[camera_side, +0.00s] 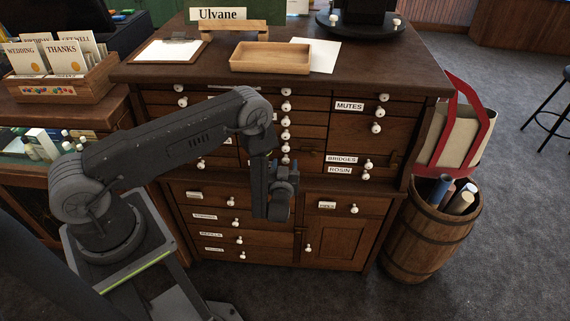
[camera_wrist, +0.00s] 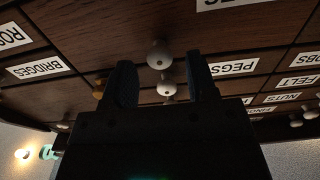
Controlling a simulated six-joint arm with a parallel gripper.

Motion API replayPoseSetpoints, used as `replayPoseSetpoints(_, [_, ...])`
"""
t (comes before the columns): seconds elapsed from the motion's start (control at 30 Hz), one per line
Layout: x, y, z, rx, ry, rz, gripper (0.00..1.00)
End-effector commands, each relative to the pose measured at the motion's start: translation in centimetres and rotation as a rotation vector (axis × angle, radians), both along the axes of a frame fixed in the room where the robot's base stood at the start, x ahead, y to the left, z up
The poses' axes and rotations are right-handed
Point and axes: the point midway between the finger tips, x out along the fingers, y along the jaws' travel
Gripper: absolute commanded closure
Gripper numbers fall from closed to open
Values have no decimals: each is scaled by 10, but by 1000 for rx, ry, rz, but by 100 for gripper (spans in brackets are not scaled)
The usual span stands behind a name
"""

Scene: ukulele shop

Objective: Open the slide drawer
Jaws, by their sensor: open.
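The dark wooden cabinet (camera_side: 340,238) has many small drawers with white round knobs and paper labels. I cannot read a slide label in either view; a small label on the lower right drawer (camera_side: 341,205) is too blurred to read. My gripper (camera_side: 284,178) is at the cabinet's middle column in the side view. In the wrist view my gripper (camera_wrist: 159,62) is open and empty, its dark fingers pointing at the drawer fronts. A white knob (camera_wrist: 159,54) lies between the fingertips in the picture, with another knob (camera_wrist: 167,87) below it. Contact is not visible. The drawers look shut.
Labels reading BRIDGES (camera_wrist: 40,67) and PEGS (camera_wrist: 234,67) appear upside down beside my fingers. A brass-coloured knob (camera_wrist: 100,88) is by the left finger. A wooden tray (camera_side: 270,58) sits on the cabinet top. A barrel (camera_side: 425,238) stands at the right.

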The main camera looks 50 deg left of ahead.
Motion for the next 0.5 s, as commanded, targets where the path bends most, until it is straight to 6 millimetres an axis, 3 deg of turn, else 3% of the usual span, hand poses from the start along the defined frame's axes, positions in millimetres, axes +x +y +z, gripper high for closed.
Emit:
replayPoseSetpoints(0.43, [8, 8, 0, 0, 0, -1, 47])
replayPoseSetpoints(0.5, [8, 8, 0, 0, 0, 0, 54])
